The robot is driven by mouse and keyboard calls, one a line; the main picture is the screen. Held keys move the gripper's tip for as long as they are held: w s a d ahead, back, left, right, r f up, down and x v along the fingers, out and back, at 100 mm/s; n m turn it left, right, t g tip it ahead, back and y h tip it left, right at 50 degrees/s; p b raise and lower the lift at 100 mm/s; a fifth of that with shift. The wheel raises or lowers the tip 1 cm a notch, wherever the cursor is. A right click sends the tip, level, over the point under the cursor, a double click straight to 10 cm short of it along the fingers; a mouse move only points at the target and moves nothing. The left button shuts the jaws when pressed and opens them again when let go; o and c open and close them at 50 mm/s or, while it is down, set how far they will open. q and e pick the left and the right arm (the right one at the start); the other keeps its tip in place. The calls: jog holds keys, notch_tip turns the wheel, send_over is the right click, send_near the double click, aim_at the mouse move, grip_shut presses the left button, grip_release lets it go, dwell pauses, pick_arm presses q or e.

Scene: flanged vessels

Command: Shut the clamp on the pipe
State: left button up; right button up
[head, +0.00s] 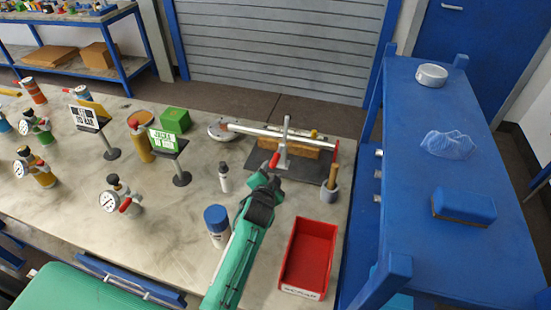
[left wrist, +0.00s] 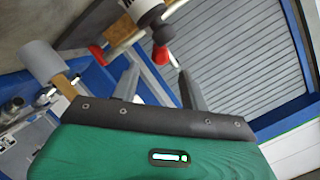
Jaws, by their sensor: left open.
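The clamp (head: 284,150) stands on a dark base plate beside a wooden block, with a grey arm pointing up. Its red handle (head: 274,160) slants low toward my left gripper (head: 269,175). The white pipe (head: 250,130) lies across the block behind the clamp. In the left wrist view, the red handle (left wrist: 160,54) shows beyond and between the spread fingers of my left gripper (left wrist: 157,75). The left gripper is open and holds nothing; whether a finger touches the handle cannot be told. My right gripper is not in view.
A red bin (head: 309,255), a blue-capped bottle (head: 217,225) and a small white bottle (head: 224,178) stand near my left arm. Gauged vessels and signs fill the left side of the table.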

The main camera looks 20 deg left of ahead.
aim_at(275, 160)
pick_arm(q)
jog(key=p+x, duration=0.1)
jog(key=x, duration=0.6)
jog(key=shift+w, duration=0.2)
jog(key=shift+w+f, duration=0.2)
jog(key=shift+w, duration=0.25)
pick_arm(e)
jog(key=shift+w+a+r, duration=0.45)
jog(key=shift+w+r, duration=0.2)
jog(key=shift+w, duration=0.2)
pick_arm(q)
jog(key=shift+c, duration=0.3)
grip_shut()
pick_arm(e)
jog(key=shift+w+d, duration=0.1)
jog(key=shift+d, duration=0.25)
